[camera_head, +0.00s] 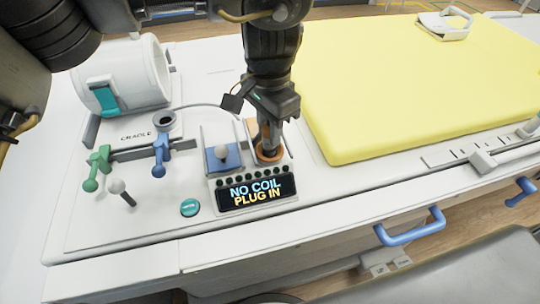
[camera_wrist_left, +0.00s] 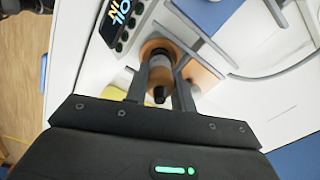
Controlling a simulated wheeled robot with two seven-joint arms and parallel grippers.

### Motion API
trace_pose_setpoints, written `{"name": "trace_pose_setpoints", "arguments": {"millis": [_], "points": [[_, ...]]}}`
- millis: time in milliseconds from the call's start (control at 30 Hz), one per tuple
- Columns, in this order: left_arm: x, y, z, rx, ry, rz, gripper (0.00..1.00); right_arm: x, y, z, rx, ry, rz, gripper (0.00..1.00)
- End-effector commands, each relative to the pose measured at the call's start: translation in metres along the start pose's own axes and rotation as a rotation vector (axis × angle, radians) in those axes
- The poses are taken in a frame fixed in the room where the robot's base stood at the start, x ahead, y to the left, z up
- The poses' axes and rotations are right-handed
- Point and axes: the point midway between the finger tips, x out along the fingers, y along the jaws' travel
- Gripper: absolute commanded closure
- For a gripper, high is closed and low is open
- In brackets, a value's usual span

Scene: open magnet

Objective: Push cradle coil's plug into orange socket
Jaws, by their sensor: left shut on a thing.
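The cradle coil (camera_head: 125,75) is a white cylinder with a teal latch, lying on a base marked CRADLE at the upper left. Its thin grey cable arcs right toward my left gripper (camera_head: 270,125). This gripper points down and is shut on the grey plug (camera_wrist_left: 160,72), which stands roughly upright between the fingers. The plug's lower end is at the round orange socket (camera_head: 268,156), whose ring also shows in the left wrist view (camera_wrist_left: 157,46). I cannot tell how deep the plug sits. The display (camera_head: 256,193) reads "NO COIL PLUG IN". My right gripper is not in view.
A blue socket panel (camera_head: 224,160) with a grey knob is just left of the orange one. Green (camera_head: 98,165) and blue (camera_head: 161,155) levers stand farther left, near a teal button (camera_head: 189,207). A yellow mattress (camera_head: 420,80) lies close on the right.

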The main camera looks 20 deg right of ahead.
Motion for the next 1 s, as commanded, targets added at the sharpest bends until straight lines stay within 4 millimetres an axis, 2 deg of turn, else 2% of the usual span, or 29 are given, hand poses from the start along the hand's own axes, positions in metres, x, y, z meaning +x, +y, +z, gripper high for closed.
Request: {"name": "trace_pose_setpoints", "arguments": {"millis": [600, 900, 933, 1000], "points": [[0.013, 0.000, 0.000, 0.000, 0.000, 0.000, 1.00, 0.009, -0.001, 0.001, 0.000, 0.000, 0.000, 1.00], [0.012, 0.000, 0.000, 0.000, 0.000, 0.000, 1.00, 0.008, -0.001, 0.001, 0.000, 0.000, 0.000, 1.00], [0.012, 0.000, 0.000, 0.000, 0.000, 0.000, 0.73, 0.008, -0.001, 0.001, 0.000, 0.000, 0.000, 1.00], [0.012, 0.000, 0.000, 0.000, 0.000, 0.000, 0.63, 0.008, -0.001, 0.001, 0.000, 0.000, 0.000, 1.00]]}}
